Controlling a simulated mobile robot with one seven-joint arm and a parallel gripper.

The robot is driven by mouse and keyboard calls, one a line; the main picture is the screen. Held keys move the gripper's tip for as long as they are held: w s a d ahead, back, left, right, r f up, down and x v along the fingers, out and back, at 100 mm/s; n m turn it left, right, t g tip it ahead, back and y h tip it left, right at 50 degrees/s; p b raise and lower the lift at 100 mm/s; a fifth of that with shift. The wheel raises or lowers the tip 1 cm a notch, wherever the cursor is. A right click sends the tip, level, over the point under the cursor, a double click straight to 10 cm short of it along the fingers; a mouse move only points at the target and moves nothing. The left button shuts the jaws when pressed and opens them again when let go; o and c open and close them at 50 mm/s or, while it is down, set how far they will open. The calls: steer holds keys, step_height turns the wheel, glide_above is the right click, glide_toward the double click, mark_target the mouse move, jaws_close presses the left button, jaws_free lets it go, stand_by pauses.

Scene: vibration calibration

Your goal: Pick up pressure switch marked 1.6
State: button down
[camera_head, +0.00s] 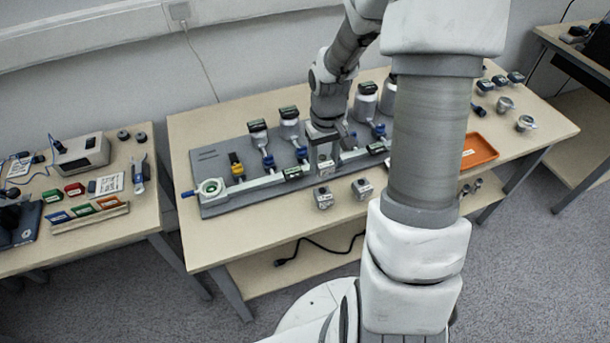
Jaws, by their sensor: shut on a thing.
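My gripper (325,165) is over the front edge of the grey panel, pointing down. It is shut on a small grey device (326,169), seen low between the fingers. The fingers partly hide it, and I cannot read a 1.6 mark on it. Two similar small metallic block-shaped devices stand on the bare table in front of the panel, one just below my gripper (323,198) and one to its right (361,189). Their marks are too small to read. I cannot tell whether the held device touches the panel.
The grey panel (215,170) carries a pipe with blue-handled valves and several grey canisters (290,125). An orange tray (478,151) is right of my arm. My arm hides part of the table. A side table (100,240) at left holds instruments. The front left tabletop is clear.

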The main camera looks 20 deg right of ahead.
mark_target(329, 157)
steer(key=shift+w+d+r, duration=0.2)
steer(key=shift+d+r, duration=0.4)
steer(key=shift+d, duration=0.15)
steer(key=shift+d+r+p, duration=0.15)
steer(key=shift+r+p, duration=0.1)
steer(key=shift+p, duration=0.1)
steer(key=shift+r+p, duration=1.45)
steer(key=shift+r, duration=0.3)
steer(key=shift+w, duration=0.1)
